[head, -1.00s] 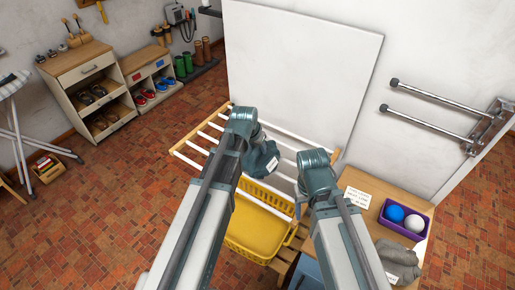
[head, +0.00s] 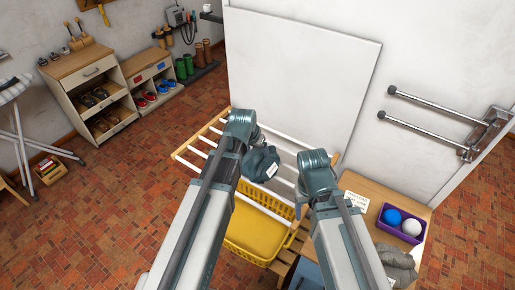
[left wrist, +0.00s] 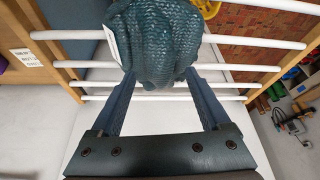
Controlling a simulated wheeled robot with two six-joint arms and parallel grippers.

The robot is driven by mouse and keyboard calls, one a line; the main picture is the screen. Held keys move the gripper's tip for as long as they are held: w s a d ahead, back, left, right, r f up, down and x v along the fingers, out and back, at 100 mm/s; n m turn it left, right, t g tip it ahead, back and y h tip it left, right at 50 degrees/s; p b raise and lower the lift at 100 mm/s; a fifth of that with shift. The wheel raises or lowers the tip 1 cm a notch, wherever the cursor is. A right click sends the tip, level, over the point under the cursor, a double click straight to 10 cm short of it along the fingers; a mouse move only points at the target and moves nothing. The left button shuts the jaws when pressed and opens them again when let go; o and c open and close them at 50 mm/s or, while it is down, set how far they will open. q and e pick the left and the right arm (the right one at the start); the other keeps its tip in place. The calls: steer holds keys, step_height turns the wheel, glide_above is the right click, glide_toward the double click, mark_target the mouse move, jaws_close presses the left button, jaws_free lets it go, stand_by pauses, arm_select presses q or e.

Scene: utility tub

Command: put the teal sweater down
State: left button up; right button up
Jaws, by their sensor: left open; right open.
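The teal sweater (head: 262,164) is a dark bundle with a white tag, at the white bars of the drying rack (head: 187,158). In the left wrist view the sweater (left wrist: 160,45) is a knitted lump in front of the bars, at the tips of my left gripper (left wrist: 162,82). The fingers are spread apart, and I cannot tell if they touch it. In the head view my left gripper (head: 250,135) is just above and left of the sweater, its fingers mostly hidden. My right gripper (head: 310,195) is open to the right of the sweater, its fingers largely hidden by my arm.
A yellow basket (head: 237,249) is under the rack's front. On the right, a wooden table (head: 366,185) holds a purple bin (head: 399,226) with a blue and a white ball, and a grey cloth bundle (head: 395,262). A white panel (head: 300,75) stands behind the rack.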

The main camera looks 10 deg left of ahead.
arm_select(q)
steer(key=d+p+v, duration=0.1)
steer(key=p+v, duration=0.7)
steer(key=v, duration=0.1)
steer(key=s+d+g+y, duration=0.1)
steer(key=s+d, duration=0.3)
steer(key=s, duration=0.4)
steer(key=s+d+f+g+y, duration=0.1)
steer(key=s+d+g, duration=0.2)
steer(key=s, duration=0.6)
steer(key=shift+d+f+m+g, duration=0.2)
steer(key=shift+d+m+g, duration=0.1)
steer(key=shift+d+m, duration=0.1)
